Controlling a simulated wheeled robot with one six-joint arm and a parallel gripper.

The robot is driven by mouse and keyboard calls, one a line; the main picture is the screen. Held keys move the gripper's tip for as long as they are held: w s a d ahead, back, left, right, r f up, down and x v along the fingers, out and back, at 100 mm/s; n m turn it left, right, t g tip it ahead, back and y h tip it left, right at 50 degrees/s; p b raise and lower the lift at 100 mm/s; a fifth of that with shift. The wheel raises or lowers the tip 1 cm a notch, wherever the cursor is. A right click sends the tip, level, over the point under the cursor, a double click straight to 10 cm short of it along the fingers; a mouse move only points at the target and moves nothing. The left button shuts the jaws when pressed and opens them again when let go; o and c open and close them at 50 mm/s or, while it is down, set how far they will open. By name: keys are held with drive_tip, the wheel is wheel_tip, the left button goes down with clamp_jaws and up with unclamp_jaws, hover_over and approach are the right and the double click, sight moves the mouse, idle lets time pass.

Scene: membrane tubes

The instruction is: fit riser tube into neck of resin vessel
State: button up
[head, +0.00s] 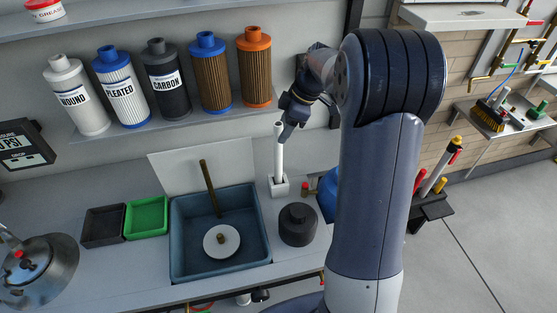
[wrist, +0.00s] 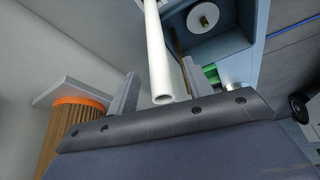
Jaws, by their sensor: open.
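The white riser tube (head: 279,152) stands upright in a small white square holder (head: 279,187) on the counter. In the wrist view the tube (wrist: 156,45) shows its hollow open end between my two fingers. My gripper (head: 286,138) is open at the tube's upper part, with the fingers (wrist: 158,88) on either side and a visible gap. A rounded blue vessel (head: 327,197) is mostly hidden behind my arm. I cannot tell for certain which is the resin vessel.
A blue-grey basin (head: 183,270) holding a white disc (head: 221,242) and a brown rod is left of the holder. Filter cartridges (head: 166,80) line the shelf behind.

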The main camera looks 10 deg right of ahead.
sight(276, 137)
drive_tip(key=x, duration=0.2)
drive_tip(key=p+x, duration=0.1)
drive_tip(key=shift+w+a+f, duration=0.2)
drive_tip(key=shift+a, duration=0.25)
drive_tip(key=shift+a+f, duration=0.1)
drive_tip(key=shift+f, duration=0.35)
clamp_jaws()
